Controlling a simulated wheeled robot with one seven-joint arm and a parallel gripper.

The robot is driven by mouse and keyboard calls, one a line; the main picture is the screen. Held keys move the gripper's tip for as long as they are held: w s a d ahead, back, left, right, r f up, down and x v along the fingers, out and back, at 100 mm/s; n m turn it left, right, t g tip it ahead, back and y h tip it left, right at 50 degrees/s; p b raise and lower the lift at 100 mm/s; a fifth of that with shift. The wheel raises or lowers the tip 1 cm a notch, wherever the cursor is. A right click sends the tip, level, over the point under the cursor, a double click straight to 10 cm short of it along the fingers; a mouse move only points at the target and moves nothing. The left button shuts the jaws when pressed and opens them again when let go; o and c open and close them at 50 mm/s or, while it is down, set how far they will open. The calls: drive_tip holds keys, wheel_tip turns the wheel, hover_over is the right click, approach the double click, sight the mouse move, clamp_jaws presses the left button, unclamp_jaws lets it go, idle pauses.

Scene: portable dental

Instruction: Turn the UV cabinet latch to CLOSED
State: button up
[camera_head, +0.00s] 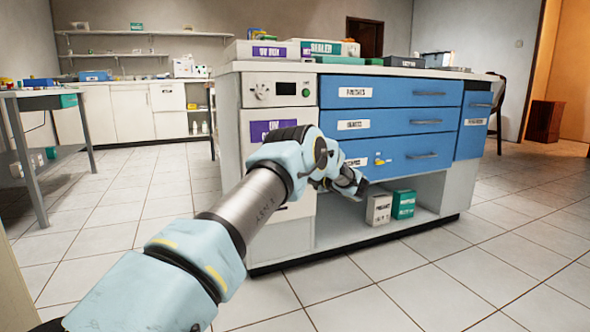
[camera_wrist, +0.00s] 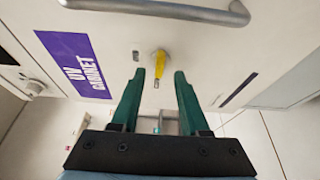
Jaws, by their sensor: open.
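The white UV cabinet front (camera_wrist: 215,50) fills the upper wrist view, with its purple "UV CABINET" label (camera_wrist: 75,64) at left. The latch is a small yellow lever (camera_wrist: 160,64), roughly upright in that picture. Small dark marks sit beside and below it, too small to read. My gripper (camera_wrist: 159,73) is open and empty, one green finger on each side of the latch in the picture. I cannot tell how far the tips are from the panel. In the head view my gripper (camera_head: 347,183) is in front of the counter unit, and my arm hides part of the cabinet front.
A grey bar handle (camera_wrist: 170,9) crosses the panel above the latch in the wrist view. In the head view, blue drawers (camera_head: 390,122) with handles are right of the cabinet. White (camera_head: 379,209) and green (camera_head: 403,204) boxes stand on the low shelf. The tiled floor in front is clear.

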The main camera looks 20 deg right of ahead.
drive_tip(key=p+v, duration=0.2)
drive_tip(key=v, duration=0.6)
drive_tip(key=shift+s, duration=0.25)
